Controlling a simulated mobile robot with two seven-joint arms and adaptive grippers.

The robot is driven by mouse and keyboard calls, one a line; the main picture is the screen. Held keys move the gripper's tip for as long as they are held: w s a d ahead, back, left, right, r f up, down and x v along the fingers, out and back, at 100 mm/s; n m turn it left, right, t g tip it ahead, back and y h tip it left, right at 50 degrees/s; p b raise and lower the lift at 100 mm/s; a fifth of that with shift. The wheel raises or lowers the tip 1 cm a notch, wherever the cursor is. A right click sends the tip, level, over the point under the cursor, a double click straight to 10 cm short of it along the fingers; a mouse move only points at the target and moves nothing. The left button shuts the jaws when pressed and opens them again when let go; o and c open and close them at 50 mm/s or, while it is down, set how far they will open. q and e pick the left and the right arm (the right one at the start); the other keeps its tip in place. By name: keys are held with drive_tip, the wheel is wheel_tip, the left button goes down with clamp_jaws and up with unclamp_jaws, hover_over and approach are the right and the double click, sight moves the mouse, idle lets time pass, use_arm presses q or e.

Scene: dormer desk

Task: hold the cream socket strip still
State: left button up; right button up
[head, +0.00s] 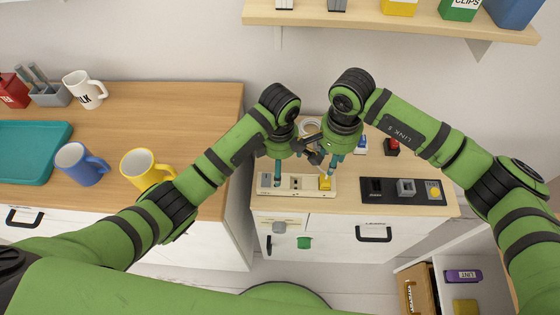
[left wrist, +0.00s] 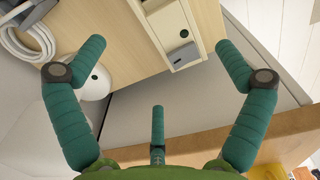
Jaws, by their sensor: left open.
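The cream socket strip (head: 265,190) lies along the front edge of the right-hand desk top. A grey plug sits at its left end and a yellow block (head: 325,183) at its right end. My left gripper (head: 291,165) is above the strip's left half, open, with nothing between its fingers. In the left wrist view its teal fingers are spread wide, and the end of the strip (left wrist: 165,15) shows beyond them, between the two upper fingertips. My right gripper (head: 330,172) is over the yellow block; whether it grips the block is unclear. The arms hide part of the strip's back side.
A black panel (head: 375,197) with grey and yellow parts lies right of the strip. Blue and red pieces (head: 391,147) stand behind it. A coiled white cable (left wrist: 22,38) lies behind the strip. A gap separates this desk from the left counter with mugs (head: 140,168). A shelf hangs above.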

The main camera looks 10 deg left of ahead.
sight(296, 185)
use_arm(q)
drive_tip(key=shift+s+d+f, duration=0.15)
drive_tip(key=shift+s+f, duration=0.15)
drive_tip(key=shift+f, duration=0.1)
wheel_tip(296, 185, down, 7)
drive_tip(key=shift+r, duration=0.2)
drive_tip(key=c, duration=1.4)
drive_tip(key=shift+f, duration=0.1)
